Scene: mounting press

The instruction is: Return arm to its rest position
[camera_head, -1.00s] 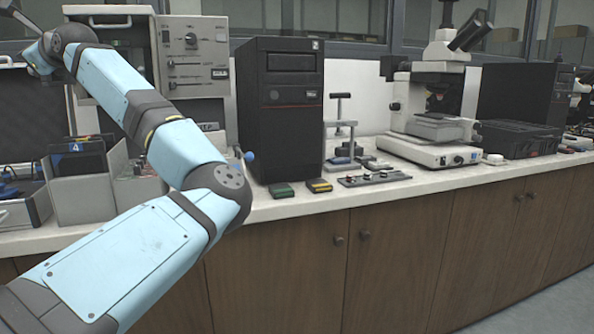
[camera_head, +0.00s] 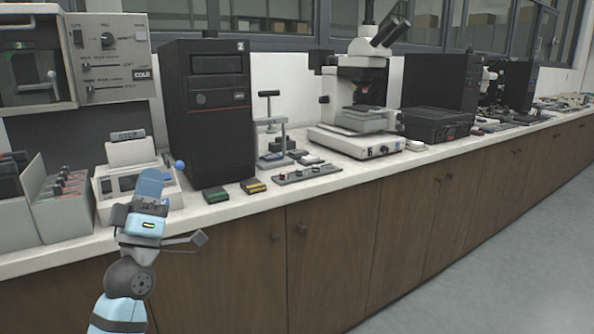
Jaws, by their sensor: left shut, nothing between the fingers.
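My left arm comes up from the bottom left, with a light blue link and a dark grey round joint. Its gripper (camera_head: 199,238) is small and grey, points to the right, and looks shut with nothing in it. It shows in front of the cabinet doors, just below the front edge of the counter. The blue and dark wrist part covers some of the small printer-like device behind it. My right gripper is out of view.
The white counter (camera_head: 345,173) holds a grey machine (camera_head: 118,68) with levers, a black computer tower (camera_head: 208,110), a microscope (camera_head: 365,95), a black case (camera_head: 437,125) and a label printer (camera_head: 128,155). Grey bins (camera_head: 62,212) stand at left. The floor (camera_head: 490,255) at right is clear.

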